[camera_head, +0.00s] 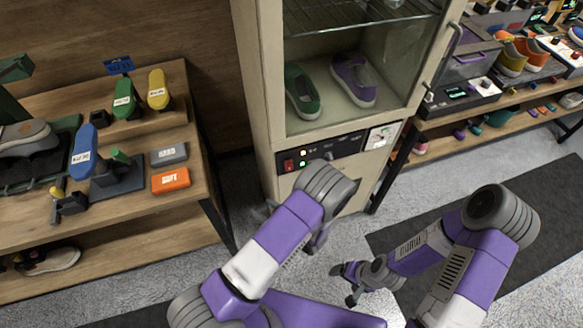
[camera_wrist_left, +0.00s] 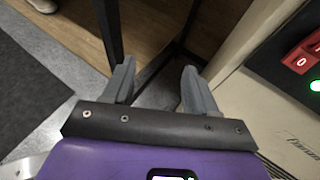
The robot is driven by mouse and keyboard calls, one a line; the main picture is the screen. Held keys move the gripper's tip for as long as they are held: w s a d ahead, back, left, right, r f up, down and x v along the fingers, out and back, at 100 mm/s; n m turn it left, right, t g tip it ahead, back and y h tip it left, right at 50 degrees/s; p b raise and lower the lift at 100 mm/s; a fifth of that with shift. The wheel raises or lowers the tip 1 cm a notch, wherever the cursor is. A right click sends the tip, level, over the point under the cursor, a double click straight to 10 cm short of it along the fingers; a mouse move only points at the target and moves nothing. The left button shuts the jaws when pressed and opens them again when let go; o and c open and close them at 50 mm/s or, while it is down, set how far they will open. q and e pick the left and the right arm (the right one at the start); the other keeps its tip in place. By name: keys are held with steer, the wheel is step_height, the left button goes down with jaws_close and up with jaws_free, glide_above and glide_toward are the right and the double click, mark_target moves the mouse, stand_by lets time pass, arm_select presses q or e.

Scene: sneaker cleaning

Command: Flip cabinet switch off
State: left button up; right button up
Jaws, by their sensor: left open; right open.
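The cabinet (camera_head: 253,75) is tall and cream, with a glass door and a dark control panel (camera_head: 335,147) below it. The red switch (camera_head: 290,166) is at the panel's left end, beside a lit green light (camera_head: 303,163). In the left wrist view the switch (camera_wrist_left: 304,58) is at the right edge, with a "0" mark visible. My left gripper (camera_wrist_left: 157,70) is open and empty, left of the switch and not touching it. In the head view my left arm mostly hides it. My right gripper (camera_head: 345,283) is open and empty, low over the floor in front of the cabinet.
A green shoe (camera_head: 301,92) and a purple shoe (camera_head: 353,80) stand inside the cabinet. A wooden table (camera_head: 205,205) with brushes and boxes is at left, with a narrow floor gap beside the cabinet. Shelves (camera_head: 480,125) with shoes stand at right.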

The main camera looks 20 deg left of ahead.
mark_target(289, 163)
arm_select(q)
steer(key=w+d+r+m+t+h, duration=0.2)
steer(key=w+d+r+m+t, duration=0.4)
steer(key=w+d+t, duration=0.3)
steer(key=b+x, duration=0.1)
steer(key=x, duration=0.6)
steer(key=shift+w+a, duration=0.25)
steer(key=shift+a, duration=0.05)
steer(key=shift+r, duration=0.1)
steer(key=c, duration=1.1)
steer(key=shift+o, duration=0.2)
steer(key=shift+f+b, duration=0.25)
steer(key=shift+b, duration=0.3)
steer(key=t+y+b, duration=0.1)
steer(key=b, duration=0.1)
steer(key=f+t+b, duration=0.1)
steer(key=t+b, duration=0.1)
steer(key=b, duration=0.1)
steer(key=shift+s+d+y, duration=0.2)
steer(key=shift+s+y, duration=0.05)
steer(key=shift+y, duration=0.15)
steer(key=shift+s+t+y+b, duration=0.1)
steer(key=shift+t+y+b, duration=0.25)
steer(key=shift+b, duration=0.3)
